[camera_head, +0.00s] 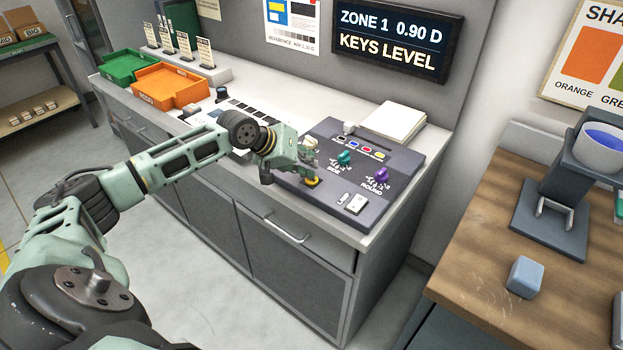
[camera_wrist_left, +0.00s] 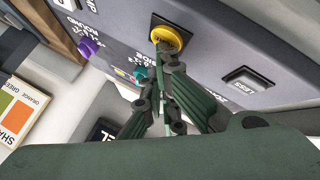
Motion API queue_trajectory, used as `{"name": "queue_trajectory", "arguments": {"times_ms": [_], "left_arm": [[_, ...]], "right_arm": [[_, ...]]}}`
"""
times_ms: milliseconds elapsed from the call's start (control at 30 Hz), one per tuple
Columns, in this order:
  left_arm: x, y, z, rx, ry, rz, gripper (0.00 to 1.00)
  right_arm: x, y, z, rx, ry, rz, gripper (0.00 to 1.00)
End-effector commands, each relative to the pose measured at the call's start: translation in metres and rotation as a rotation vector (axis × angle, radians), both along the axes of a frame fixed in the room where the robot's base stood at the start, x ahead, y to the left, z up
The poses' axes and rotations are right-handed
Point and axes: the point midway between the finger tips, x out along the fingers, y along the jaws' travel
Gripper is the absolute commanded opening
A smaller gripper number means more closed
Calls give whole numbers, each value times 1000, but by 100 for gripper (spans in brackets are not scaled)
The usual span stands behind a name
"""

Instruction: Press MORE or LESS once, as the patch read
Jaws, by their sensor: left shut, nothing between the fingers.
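The dark console (camera_head: 325,208) lies on the counter. A lit display (camera_head: 390,38) above it reads "ZONE 1 0.90 D" and "KEYS LEVEL". My left gripper (camera_head: 308,174) is shut and empty, pointing down at the yellow button (camera_head: 311,183). In the left wrist view its fingertips (camera_wrist_left: 160,42) overlap the yellow button (camera_wrist_left: 170,38); I cannot tell whether they touch it.
A teal knob (camera_head: 344,158) and a purple knob (camera_head: 381,175) stand up from the console. White paper (camera_head: 396,122) lies behind it. Orange (camera_head: 170,87) and green (camera_head: 126,66) trays are further left. A wooden table (camera_head: 480,245) stands to the right.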

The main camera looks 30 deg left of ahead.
Motion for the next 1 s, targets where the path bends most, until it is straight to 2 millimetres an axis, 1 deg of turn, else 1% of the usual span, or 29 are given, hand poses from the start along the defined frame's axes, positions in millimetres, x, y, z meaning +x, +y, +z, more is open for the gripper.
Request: {"name": "queue_trajectory", "arguments": {"times_ms": [433,700,833,1000], "left_arm": [[-1,0,-7,0,3,-1,0],[-1,-1,-7,0,4,-2,0],[-1,-1,-4,0,4,-2,0],[-1,-1,6,0,4,-2,0]], "right_arm": [[0,0,0,0,0,0,0],[0,0,0,0,0,0,0],[0,0,4,1,0,1,0],[0,1,15,1,0,1,0]]}}
